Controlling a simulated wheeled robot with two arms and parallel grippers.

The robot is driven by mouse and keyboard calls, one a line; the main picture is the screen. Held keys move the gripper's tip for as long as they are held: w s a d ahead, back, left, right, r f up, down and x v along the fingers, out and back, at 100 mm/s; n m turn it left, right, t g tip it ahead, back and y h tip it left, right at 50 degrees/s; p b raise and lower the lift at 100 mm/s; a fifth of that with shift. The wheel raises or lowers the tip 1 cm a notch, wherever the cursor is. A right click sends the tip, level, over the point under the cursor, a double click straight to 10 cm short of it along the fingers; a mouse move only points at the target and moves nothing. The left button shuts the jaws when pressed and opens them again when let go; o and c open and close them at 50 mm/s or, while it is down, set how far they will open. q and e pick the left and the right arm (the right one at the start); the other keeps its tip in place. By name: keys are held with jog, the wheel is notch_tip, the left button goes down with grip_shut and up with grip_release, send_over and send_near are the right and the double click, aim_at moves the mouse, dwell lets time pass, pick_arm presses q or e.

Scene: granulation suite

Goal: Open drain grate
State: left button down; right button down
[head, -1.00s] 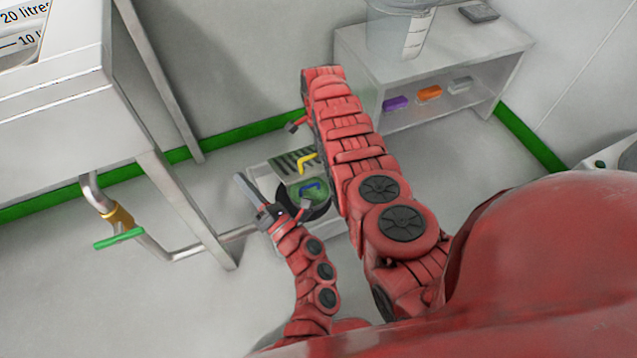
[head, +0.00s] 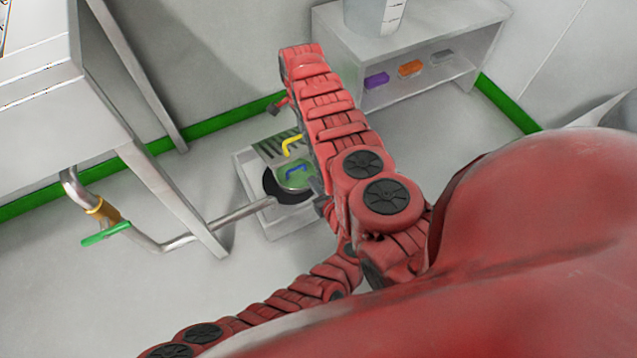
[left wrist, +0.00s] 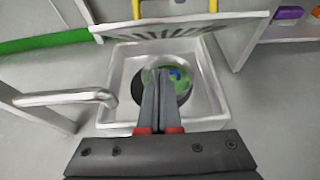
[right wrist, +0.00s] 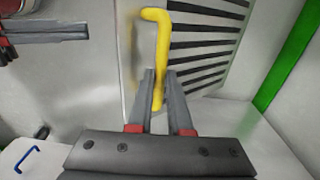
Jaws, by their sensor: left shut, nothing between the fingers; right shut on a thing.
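The drain grate (left wrist: 172,30), a pale slotted panel, stands tilted up at the far side of the drain basin (left wrist: 113,112) in the left wrist view. Its yellow handle (right wrist: 156,50) is between the fingers of my right gripper (right wrist: 160,88), shut on it. A green part (left wrist: 181,86) with a blue handle (left wrist: 174,73) is in the round opening. My left gripper (left wrist: 164,72) is shut and empty, with its fingers in front of the opening.
A metal drain pipe (head: 190,238) with a green-handled valve (head: 106,234) runs from under the steel unit (head: 60,105) to the basin. A low shelf (head: 425,50) holds coloured blocks behind.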

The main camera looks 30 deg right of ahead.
jog(key=shift+w+a, duration=0.15)
jog(key=shift+a, duration=0.15)
pick_arm(q)
jog(key=shift+w+a+r, duration=0.1)
jog(key=shift+w+r, duration=0.2)
jog(key=shift+w, duration=0.65)
jog(key=shift+w+a+r, duration=0.1)
jog(key=shift+w+r, duration=0.2)
jog(key=shift+w, duration=0.65)
jog(key=shift+w+a+r, duration=0.1)
jog(key=shift+w+r, duration=0.2)
jog(key=shift+w, duration=0.65)
